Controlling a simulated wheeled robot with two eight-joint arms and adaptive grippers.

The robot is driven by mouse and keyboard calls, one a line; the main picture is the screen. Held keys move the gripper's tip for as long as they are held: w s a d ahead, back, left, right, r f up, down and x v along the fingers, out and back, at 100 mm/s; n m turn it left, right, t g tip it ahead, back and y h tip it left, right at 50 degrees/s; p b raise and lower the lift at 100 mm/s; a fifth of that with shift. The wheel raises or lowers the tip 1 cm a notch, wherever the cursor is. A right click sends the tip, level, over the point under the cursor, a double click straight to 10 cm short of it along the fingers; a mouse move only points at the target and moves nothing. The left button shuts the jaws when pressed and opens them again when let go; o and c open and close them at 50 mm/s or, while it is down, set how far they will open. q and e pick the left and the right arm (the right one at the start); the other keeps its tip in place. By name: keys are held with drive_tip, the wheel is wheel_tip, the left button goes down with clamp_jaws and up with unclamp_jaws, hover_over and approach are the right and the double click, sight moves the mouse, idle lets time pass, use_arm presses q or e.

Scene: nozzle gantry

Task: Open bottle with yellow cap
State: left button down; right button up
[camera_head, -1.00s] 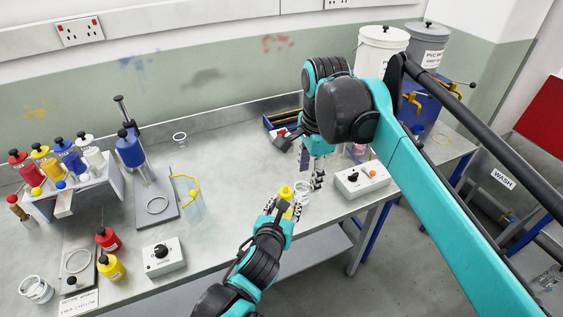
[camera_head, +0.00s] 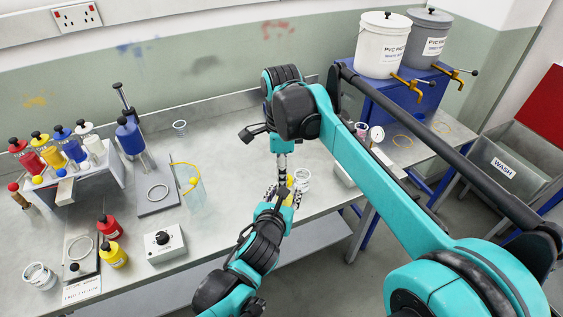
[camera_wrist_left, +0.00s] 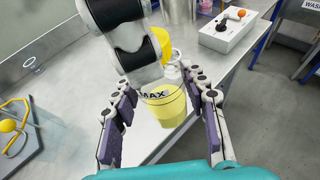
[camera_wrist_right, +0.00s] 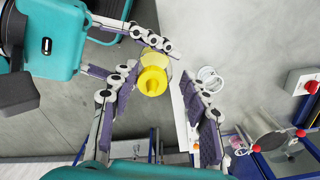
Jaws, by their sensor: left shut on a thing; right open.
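A pale yellow bottle labelled MAX (camera_wrist_left: 168,108) is between the fingers of my left gripper (camera_wrist_left: 160,88), which is shut on it near the table's front edge. Its yellow cap (camera_wrist_right: 152,80) shows from above in the right wrist view and is partly hidden behind my right arm in the left wrist view. My right gripper (camera_wrist_right: 158,82) is open above the bottle, with its fingers spread to either side of the cap. In the head view, the bottle (camera_head: 292,187) is small and partly hidden by both grippers. Whether the right fingers touch the cap cannot be told.
The table's middle back is clear.

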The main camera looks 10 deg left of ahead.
drive_tip(key=shift+f, duration=0.15)
drive_tip(key=shift+w, duration=0.15)
clamp_jaws()
